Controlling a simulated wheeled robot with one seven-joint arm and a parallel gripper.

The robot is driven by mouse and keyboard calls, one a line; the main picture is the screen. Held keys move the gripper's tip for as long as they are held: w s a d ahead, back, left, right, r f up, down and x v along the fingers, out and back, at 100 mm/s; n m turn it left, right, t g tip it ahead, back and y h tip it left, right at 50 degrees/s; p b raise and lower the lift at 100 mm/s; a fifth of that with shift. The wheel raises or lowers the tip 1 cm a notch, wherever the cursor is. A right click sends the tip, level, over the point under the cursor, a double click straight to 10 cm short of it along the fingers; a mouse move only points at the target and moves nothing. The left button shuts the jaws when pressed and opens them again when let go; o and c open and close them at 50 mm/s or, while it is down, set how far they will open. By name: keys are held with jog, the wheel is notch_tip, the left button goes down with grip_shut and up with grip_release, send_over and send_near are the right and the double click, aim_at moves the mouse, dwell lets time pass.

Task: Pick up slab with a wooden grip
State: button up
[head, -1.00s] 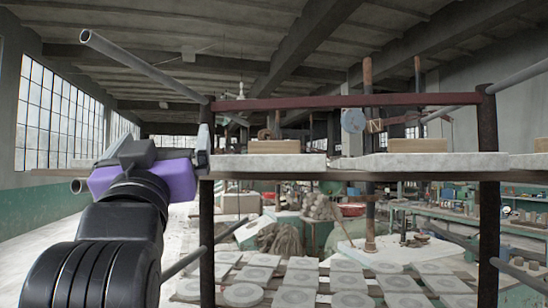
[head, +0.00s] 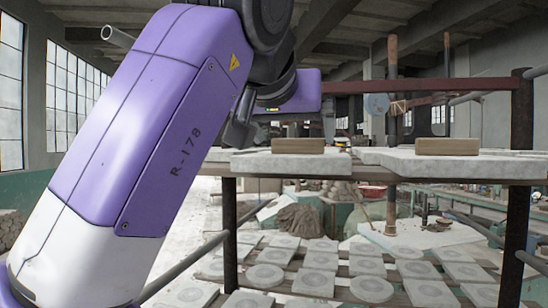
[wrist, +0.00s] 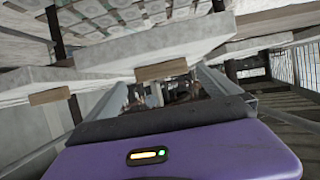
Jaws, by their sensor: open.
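In the head view, a pale grey slab (head: 262,163) lies on a raised shelf with a tan wooden grip (head: 298,146) on top. A second slab (head: 480,166) with a similar wooden grip (head: 447,146) lies to its right. My gripper (head: 328,115) is above the shelf, near the left slab, its fingers partly hidden behind my purple hand. In the wrist view, which looks upside down, my gripper (wrist: 158,92) is open and empty. A wooden grip (wrist: 161,70) on a slab (wrist: 150,48) shows beyond and between the fingers, apart from them.
The shelf (head: 400,175) has dark posts, one at the right (head: 519,150), and a dark red crossbar (head: 430,84) above the slabs. Below are rows of pale tiles (head: 320,262). Another wooden grip (wrist: 50,96) shows at the left of the wrist view.

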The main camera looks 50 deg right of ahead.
aim_at(296, 143)
jog(key=x, duration=0.1)
jog(key=p+x, duration=0.1)
jog(key=x, duration=0.1)
jog(key=p+x, duration=0.1)
jog(key=shift+w+d+r, duration=0.15)
jog(key=shift+d+r, duration=0.1)
jog(key=shift+w+d+f, duration=0.2)
jog(key=shift+d, duration=0.1)
jog(key=c, duration=1.8)
jog(key=shift+r, duration=0.1)
